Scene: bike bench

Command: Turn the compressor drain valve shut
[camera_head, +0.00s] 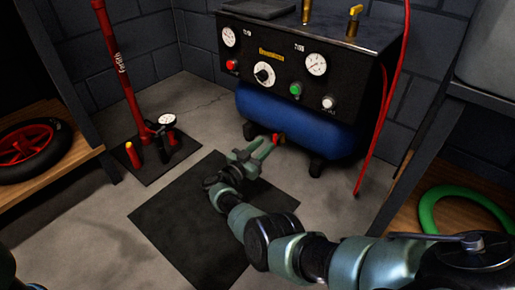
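The compressor (300,70) stands against the back wall, with a black gauge panel above a blue tank (290,120). A small red drain valve handle (279,138) shows low at the front of the tank. My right gripper (268,145) reaches in from the lower right, and its green fingers appear spread, with their tips just left of the red handle. Whether they touch the handle is too small to tell. The handle's exact angle is also unclear. My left gripper is out of view.
A black mat (175,220) lies on the floor under my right arm. A red floor pump (120,70) stands to the left, beside a wooden shelf with a wheel (32,150). A red hose (382,120) hangs at the right. A green ring (428,212) lies on the right shelf.

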